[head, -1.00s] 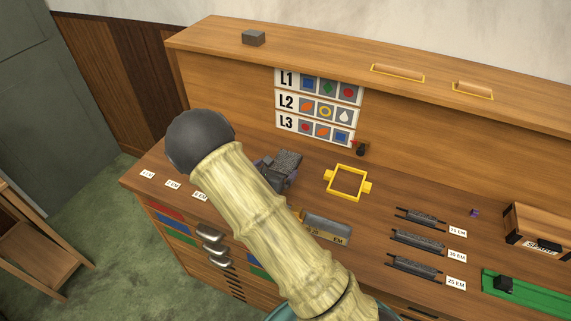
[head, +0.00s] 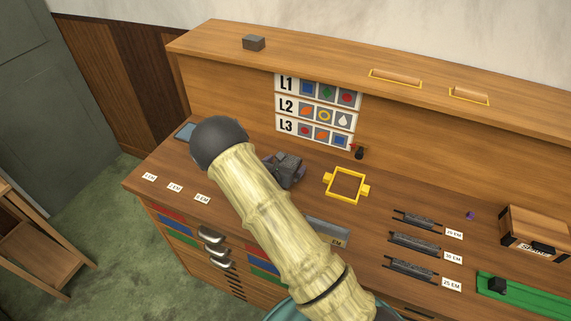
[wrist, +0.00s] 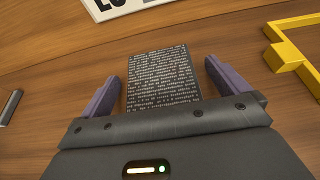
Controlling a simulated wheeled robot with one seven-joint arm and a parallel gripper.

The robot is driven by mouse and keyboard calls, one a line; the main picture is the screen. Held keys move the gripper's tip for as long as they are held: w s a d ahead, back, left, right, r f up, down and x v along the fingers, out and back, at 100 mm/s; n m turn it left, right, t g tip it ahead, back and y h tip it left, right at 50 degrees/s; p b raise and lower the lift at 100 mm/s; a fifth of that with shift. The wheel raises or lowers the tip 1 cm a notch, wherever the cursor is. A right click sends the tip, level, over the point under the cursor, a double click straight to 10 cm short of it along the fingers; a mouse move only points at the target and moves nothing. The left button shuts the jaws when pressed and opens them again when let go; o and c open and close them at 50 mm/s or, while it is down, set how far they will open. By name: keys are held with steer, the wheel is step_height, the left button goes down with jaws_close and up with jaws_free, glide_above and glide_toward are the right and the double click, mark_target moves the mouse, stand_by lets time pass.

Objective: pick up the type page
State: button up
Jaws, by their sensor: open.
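The type page (wrist: 160,85) is a dark slab with rows of pale lettering. It lies on the wooden bench top in the wrist view. My gripper (wrist: 162,73) is open, with one purple finger on each side of the page. A gap of bench shows between each finger and the page's edges. The near end of the page is hidden by the gripper body. In the head view my gripper (head: 284,171) is a small dark shape left of the yellow frame, partly hidden behind my arm, and the page is hard to tell apart from it there.
A yellow frame (head: 346,186) lies just right of the gripper. The L1–L3 sign board (head: 316,110) stands behind. Dark slugs (head: 414,243) with EM labels, a wooden box (head: 533,232) and a green tray (head: 520,296) are to the right. A raised shelf (head: 330,55) runs along the back.

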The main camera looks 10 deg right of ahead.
steer(key=shift+w+d+f, duration=0.15)
steer(key=shift+w+f, duration=0.05)
steer(key=shift+w, duration=0.1)
steer(key=shift+s, duration=0.1)
steer(key=shift+r, duration=0.1)
steer(key=shift+d, duration=0.1)
steer(key=c, duration=2)
steer(key=shift+c, duration=0.2)
